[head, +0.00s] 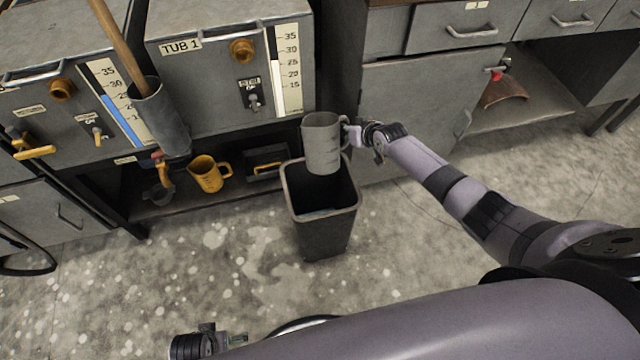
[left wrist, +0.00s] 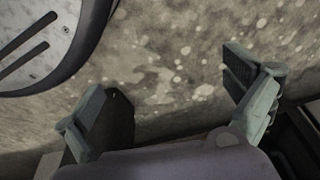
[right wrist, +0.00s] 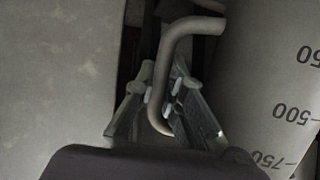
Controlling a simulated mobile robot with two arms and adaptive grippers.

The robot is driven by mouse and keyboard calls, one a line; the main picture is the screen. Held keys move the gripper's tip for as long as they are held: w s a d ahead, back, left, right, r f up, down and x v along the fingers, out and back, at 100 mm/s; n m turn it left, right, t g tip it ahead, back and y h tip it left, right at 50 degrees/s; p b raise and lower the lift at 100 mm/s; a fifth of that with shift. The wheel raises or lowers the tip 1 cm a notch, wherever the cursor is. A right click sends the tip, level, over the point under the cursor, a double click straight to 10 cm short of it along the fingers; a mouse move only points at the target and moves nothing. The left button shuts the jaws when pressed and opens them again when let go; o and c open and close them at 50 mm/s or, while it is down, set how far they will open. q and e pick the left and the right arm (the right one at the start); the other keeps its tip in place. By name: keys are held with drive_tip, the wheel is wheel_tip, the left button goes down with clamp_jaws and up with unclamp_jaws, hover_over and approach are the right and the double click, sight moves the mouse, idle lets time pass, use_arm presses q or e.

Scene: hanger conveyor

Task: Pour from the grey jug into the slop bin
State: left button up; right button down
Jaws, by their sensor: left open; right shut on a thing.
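The grey jug (head: 322,146) is held over the back part of the slop bin's opening, close to upright in the head view. Its graduated wall (right wrist: 270,80) fills the right side of the right wrist view. My right gripper (head: 366,142) is shut on the jug's handle (right wrist: 180,60); its fingers (right wrist: 170,100) sit either side of it. The dark slop bin (head: 326,232) stands on the floor below the jug, with some liquid visible low inside. No stream shows between them. My left gripper (left wrist: 170,100) is open and empty above the floor, also low in the head view (head: 215,342).
Tub 1 (head: 200,100) and a second tub stand at the back left, with a wooden-handled tool in a grey holder (head: 160,120). A yellow jug (head: 207,175) sits on the low shelf. Grey cabinets (head: 425,100) stand behind right. Floor left of the bin is clear.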

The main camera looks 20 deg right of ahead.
sight(347, 122)
drive_tip(key=shift+r, duration=0.15)
drive_tip(key=shift+r, duration=0.1)
drive_tip(key=shift+r+p, duration=0.8)
drive_tip(key=shift+p, duration=0.05)
drive_tip(key=shift+r+p, duration=0.5)
drive_tip(key=shift+r, duration=0.05)
use_arm(q)
drive_tip(key=s+a+f, duration=0.1)
drive_tip(key=s+f, duration=0.5)
drive_tip(key=shift+f+g, duration=0.3)
drive_tip(key=shift+f, duration=0.05)
drive_tip(key=shift+s, duration=0.15)
